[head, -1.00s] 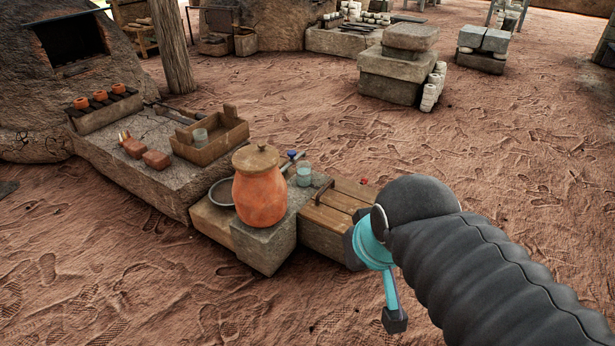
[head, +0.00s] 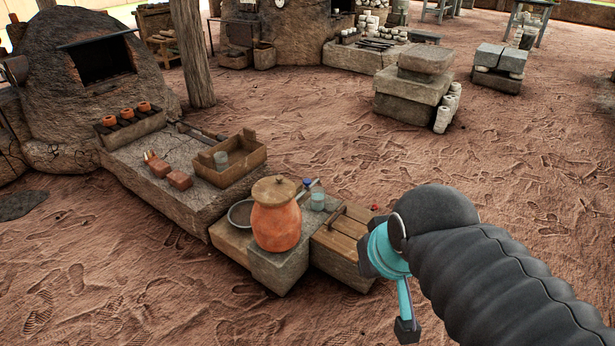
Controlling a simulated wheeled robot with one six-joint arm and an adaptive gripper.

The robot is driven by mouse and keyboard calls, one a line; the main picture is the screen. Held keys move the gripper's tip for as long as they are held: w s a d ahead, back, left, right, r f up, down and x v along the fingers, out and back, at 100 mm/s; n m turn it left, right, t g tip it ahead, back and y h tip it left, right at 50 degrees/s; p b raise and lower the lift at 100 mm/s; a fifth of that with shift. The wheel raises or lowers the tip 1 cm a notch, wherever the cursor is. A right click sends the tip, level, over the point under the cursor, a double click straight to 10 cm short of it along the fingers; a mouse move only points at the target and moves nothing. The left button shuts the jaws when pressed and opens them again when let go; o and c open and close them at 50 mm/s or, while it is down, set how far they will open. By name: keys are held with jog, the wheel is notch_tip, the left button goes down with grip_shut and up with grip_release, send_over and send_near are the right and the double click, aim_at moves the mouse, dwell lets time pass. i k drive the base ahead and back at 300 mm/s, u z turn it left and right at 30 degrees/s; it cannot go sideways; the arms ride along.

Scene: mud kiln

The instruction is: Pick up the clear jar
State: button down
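Two clear vessels show in the head view, and I cannot tell which is the clear jar. One clear vessel (head: 317,198) stands upright on the low stone block, just behind and right of the lidded orange clay pot (head: 277,222). Another clear vessel (head: 220,161) stands in the open wooden box (head: 240,173) on the long stone slab. My gripper (head: 388,290), teal with dark tips, is at right, in front of the wooden crate, apart from both vessels. The arm partly hides it, and its opening is unclear.
A wooden slatted crate (head: 342,234) adjoins the stone block on the right. A grey bowl (head: 240,213) lies left of the pot. A blue-topped item (head: 307,184) is beside the nearer vessel. Open ground lies in front.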

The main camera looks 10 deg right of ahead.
aim_at(318, 193)
jog(key=z, duration=0.3)
jog(key=k, duration=0.35)
jog(key=z, duration=1.35)
jog(key=i, duration=1.3)
jog(key=u, duration=1.3)
jog(key=i, duration=0.75)
jog(key=u, duration=0.7)
